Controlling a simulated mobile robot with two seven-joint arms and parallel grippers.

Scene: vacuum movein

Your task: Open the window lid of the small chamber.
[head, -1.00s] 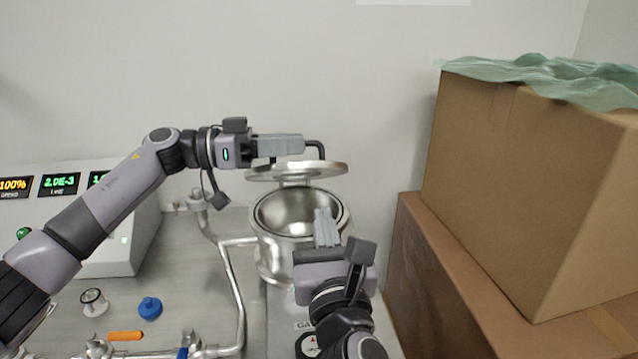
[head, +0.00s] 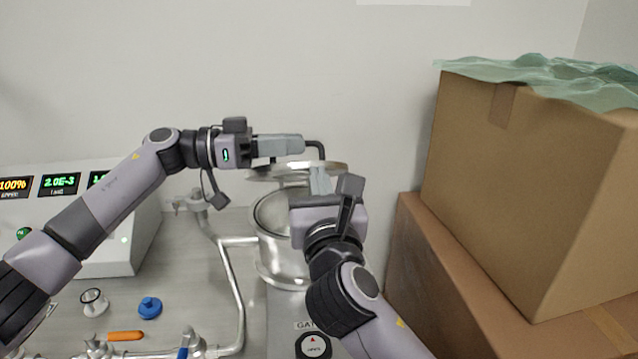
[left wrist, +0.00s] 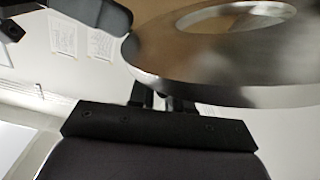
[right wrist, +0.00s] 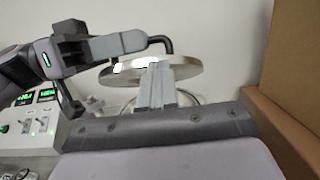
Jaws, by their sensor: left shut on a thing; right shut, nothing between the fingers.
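The round metal window lid (head: 262,175) hangs raised above the open small chamber (head: 270,245), a silver cylinder. My left gripper (head: 302,145) is shut on the lid's dark bent handle (head: 319,150). In the left wrist view the lid's rim (left wrist: 160,70) looms close. My right gripper (head: 320,180) is shut and empty, in front of the lid and above the chamber mouth, hiding part of both. In the right wrist view its fingers (right wrist: 157,88) overlap the lid (right wrist: 188,66); I cannot tell whether they touch it.
Stacked cardboard boxes (head: 515,200) stand close on the right, the top one with green film. A control panel (head: 130,230) with displays is at left. Metal pipes (head: 236,290), a blue knob (head: 150,307) and an orange handle (head: 125,336) are at lower left. A wall is behind.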

